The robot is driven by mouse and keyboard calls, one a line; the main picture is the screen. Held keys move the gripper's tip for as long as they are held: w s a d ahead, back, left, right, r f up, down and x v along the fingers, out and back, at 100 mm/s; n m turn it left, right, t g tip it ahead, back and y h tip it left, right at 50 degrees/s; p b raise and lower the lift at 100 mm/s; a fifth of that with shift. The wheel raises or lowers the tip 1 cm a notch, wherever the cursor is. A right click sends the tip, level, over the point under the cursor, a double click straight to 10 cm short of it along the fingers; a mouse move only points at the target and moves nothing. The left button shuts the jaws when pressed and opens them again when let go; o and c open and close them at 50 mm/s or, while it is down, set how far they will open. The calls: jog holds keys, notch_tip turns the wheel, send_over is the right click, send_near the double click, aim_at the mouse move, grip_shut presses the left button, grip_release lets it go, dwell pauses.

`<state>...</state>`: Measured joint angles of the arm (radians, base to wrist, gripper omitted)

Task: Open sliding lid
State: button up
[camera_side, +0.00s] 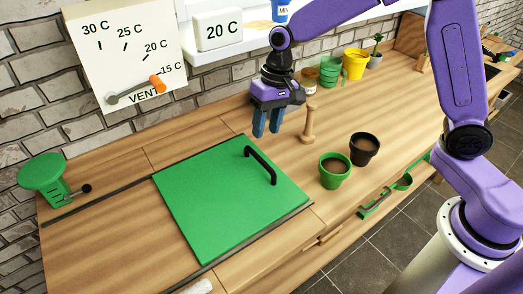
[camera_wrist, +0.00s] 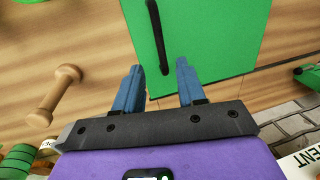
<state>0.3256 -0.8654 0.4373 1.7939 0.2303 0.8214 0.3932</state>
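The sliding lid (camera_side: 218,205) is a flat green panel set between two dark rails on the wooden counter. A black bar handle (camera_side: 262,164) stands on its right part. In the wrist view the green lid (camera_wrist: 215,40) fills the upper middle, with the black handle (camera_wrist: 158,35) running up from between my fingertips' line. My gripper (camera_side: 267,132) has blue fingers pointing down, above the counter behind the handle and apart from it. In the wrist view my gripper (camera_wrist: 160,72) shows its fingers apart with nothing between them.
A wooden dumbbell-shaped tool (camera_side: 309,125) stands right of my gripper. A green pot (camera_side: 334,172) and a dark pot (camera_side: 364,149) stand right of the lid. A green scale-like device (camera_side: 45,178) is at the left. The counter left of the lid (camera_side: 110,235) is clear.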

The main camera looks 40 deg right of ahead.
aim_at(260, 158)
jog(key=f, duration=0.2)
jog(key=a+f, duration=0.1)
jog(key=f, duration=0.5)
jog(key=shift+a, duration=0.3)
jog(key=shift+r, duration=0.1)
grip_shut()
